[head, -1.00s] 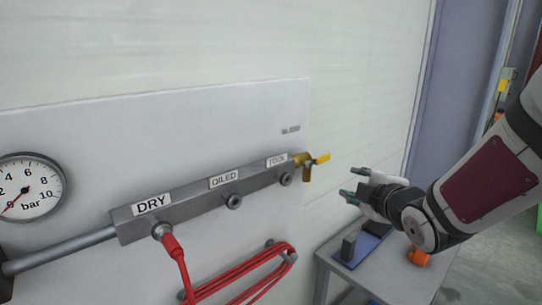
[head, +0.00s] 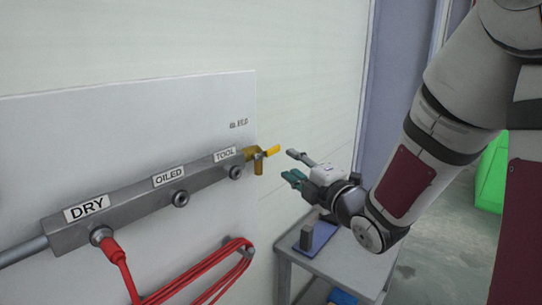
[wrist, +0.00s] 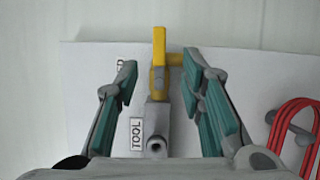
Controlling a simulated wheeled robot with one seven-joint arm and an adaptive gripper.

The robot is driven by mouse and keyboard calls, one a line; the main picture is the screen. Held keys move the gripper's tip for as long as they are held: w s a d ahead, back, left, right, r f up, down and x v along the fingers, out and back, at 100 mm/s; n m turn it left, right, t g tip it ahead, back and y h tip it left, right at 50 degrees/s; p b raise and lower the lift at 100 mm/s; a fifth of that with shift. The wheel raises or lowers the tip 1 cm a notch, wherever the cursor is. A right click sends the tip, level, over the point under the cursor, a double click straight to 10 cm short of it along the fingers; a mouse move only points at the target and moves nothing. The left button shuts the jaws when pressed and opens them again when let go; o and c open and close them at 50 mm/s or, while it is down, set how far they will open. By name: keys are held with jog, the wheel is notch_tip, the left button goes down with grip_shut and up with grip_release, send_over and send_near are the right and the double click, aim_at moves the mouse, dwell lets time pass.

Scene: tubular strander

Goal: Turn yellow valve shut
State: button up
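The yellow valve (head: 256,160) sits at the right end of the grey manifold bar (head: 140,205), beside the TOOL label. Its yellow lever (head: 272,152) points right, in line with the bar. My gripper (head: 290,165) is open and empty, a short way to the right of the lever. In the wrist view the yellow lever (wrist: 159,48) stands between my two open fingers (wrist: 160,95), further out along their direction, with the valve body behind it. I see no contact between fingers and lever.
A red hose is plugged into the DRY port (head: 103,236), and a coiled red hose (head: 205,272) hangs below the bar on the white panel (head: 210,105). The space around the lever is clear.

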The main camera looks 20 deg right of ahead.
aim_at(274, 151)
jog(key=p+x, duration=0.1)
jog(key=x, duration=0.9)
jog(key=shift+w+a, duration=0.1)
jog(key=shift+a, duration=0.05)
grip_shut()
